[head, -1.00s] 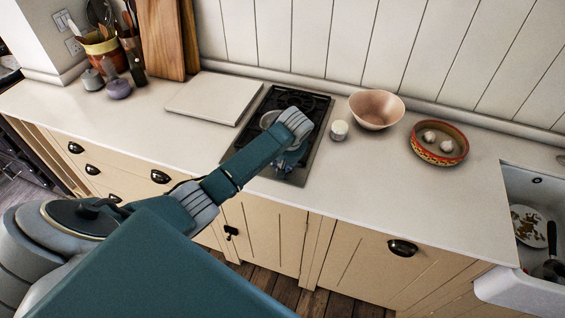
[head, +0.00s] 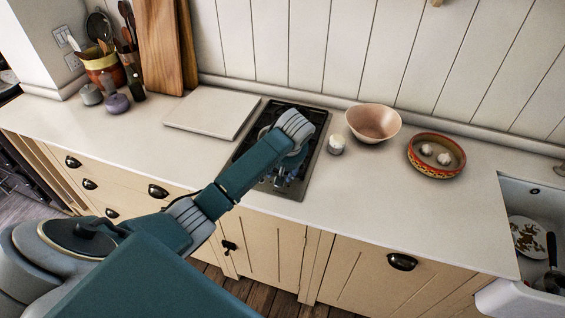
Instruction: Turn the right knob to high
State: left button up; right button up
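The gas hob (head: 313,142), black with a steel edge, is set in the white counter. My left arm crosses the view from the lower left and covers much of the hob. My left gripper (head: 279,179) points down at the front part of the hob. Its fingers are small, dark and partly hidden by my wrist, so I cannot tell if they are open or shut. The right knob cannot be made out; it may be hidden by the gripper. I cannot tell whether the gripper touches it. My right gripper is not in view.
A pale board (head: 212,112) lies left of the hob. A small white jar (head: 336,145), a pink bowl (head: 373,125) and a patterned dish (head: 436,160) stand to its right. A sink (head: 510,195) is at far right. Cupboard fronts (head: 262,240) lie below the counter.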

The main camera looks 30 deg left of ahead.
pick_arm(q)
jog(key=v, duration=0.7)
jog(key=shift+a, duration=0.1)
